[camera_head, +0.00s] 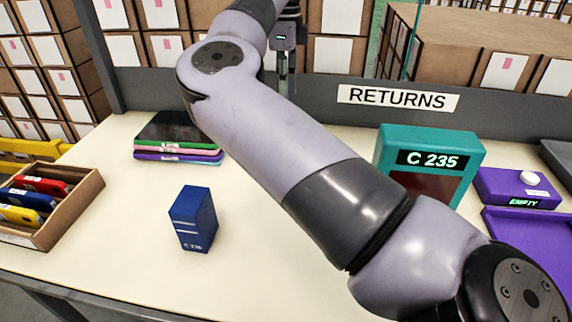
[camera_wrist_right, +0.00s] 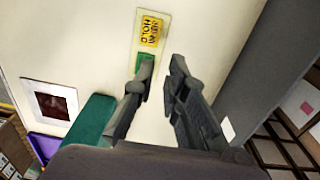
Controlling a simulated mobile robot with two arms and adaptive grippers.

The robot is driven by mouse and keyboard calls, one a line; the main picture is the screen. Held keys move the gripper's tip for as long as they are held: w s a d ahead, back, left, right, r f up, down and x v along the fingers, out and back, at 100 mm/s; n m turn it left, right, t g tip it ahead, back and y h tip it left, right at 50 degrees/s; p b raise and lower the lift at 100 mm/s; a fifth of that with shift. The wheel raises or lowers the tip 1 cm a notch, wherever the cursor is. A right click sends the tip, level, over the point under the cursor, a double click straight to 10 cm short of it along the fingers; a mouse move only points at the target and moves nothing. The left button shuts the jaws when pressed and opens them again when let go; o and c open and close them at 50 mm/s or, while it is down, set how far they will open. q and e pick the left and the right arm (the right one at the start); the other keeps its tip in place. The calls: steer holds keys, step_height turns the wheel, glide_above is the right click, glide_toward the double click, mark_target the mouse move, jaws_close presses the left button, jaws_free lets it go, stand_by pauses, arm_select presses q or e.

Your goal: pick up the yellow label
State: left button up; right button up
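The yellow label (camera_wrist_right: 151,31) with dark printing shows in the right wrist view, near the top, on a narrow pale strip with a green patch (camera_wrist_right: 146,61) below it. My right gripper (camera_wrist_right: 161,63) is open and empty. Its fingertips are below the label in that picture, and the left fingertip overlaps the green patch. In the head view my right gripper (camera_head: 283,84) is small, at the back of the table beyond my arm. I do not see the label there; my arm covers part of the table. My left gripper is in neither view.
On the table (camera_head: 120,270) stand a blue box (camera_head: 193,220), a stack of flat cases (camera_head: 178,138), a wooden tray (camera_head: 85,205), a teal C 235 unit (camera_head: 465,150) and a purple unit (camera_head: 510,187). A grey back panel (camera_head: 500,110) carries a RETURNS sign (camera_head: 397,98).

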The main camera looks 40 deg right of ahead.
steer(key=f, duration=1.1)
steer(key=shift+s+a+f+b, duration=0.2)
steer(key=shift+f+b, duration=0.1)
steer(key=shift+b, duration=0.1)
step_height(320, 180, down, 5)
steer(key=shift+f, duration=0.3)
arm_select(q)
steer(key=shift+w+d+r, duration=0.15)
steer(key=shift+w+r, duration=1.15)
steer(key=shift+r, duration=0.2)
arm_select(e)
jaws_close()
steer(key=shift+w+d+r, duration=0.1)
steer(key=shift+r, duration=0.45)
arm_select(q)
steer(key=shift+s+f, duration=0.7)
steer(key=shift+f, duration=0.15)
arm_select(e)
step_height(320, 180, up, 9)
